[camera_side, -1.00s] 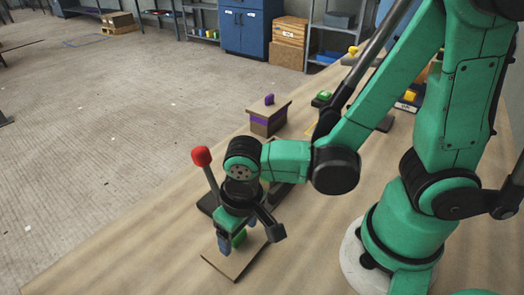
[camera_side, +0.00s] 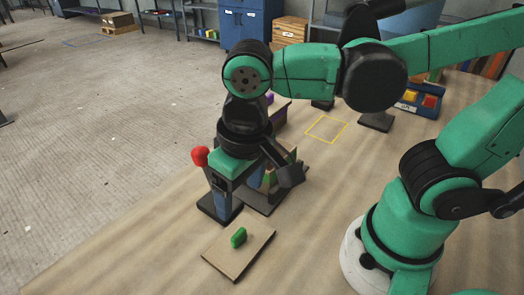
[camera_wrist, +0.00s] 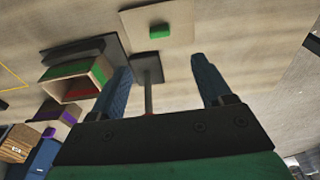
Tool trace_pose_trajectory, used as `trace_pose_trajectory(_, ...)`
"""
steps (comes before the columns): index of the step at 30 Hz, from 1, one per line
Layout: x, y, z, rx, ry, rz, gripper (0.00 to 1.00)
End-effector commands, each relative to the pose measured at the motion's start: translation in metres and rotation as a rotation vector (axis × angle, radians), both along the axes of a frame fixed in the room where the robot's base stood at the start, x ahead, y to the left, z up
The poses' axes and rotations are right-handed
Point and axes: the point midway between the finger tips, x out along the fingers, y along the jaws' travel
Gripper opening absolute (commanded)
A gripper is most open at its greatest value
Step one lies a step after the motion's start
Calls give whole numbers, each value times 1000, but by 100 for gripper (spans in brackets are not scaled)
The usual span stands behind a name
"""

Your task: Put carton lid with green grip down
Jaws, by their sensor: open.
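The carton lid (camera_side: 246,258) is a flat brown square lying on the table, with a green grip (camera_side: 239,237) standing on it. In the wrist view the lid (camera_wrist: 180,18) and its green grip (camera_wrist: 160,31) are at the top, beyond the fingertips. My gripper (camera_side: 240,195) is open and apart from the lid, behind and above it in the side view. Its two blue fingers (camera_wrist: 160,68) have nothing between them that I see held. An open brown carton with a green band (camera_wrist: 92,75) and red inside lies left of the fingers; my gripper mostly hides it in the side view.
A post with a red knob (camera_side: 200,156) stands on a dark base close to my gripper. A purple-banded carton (camera_wrist: 62,113) is behind. A yellow outlined square (camera_side: 326,129) and a button box (camera_side: 420,98) lie further back. The table's front area is clear.

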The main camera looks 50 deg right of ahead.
Motion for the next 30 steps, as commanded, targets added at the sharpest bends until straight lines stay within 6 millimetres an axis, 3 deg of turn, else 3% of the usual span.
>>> trace_pose_trajectory(8, 4, -9, 13, 20, -35, -6, 72)
trace_pose_trajectory(15, 44, -75, 7, 58, -339, -11, 72)
trace_pose_trajectory(20, 54, -107, 9, 9, -480, -7, 72)
trace_pose_trajectory(30, 56, -111, 10, -1, -501, 0, 72)
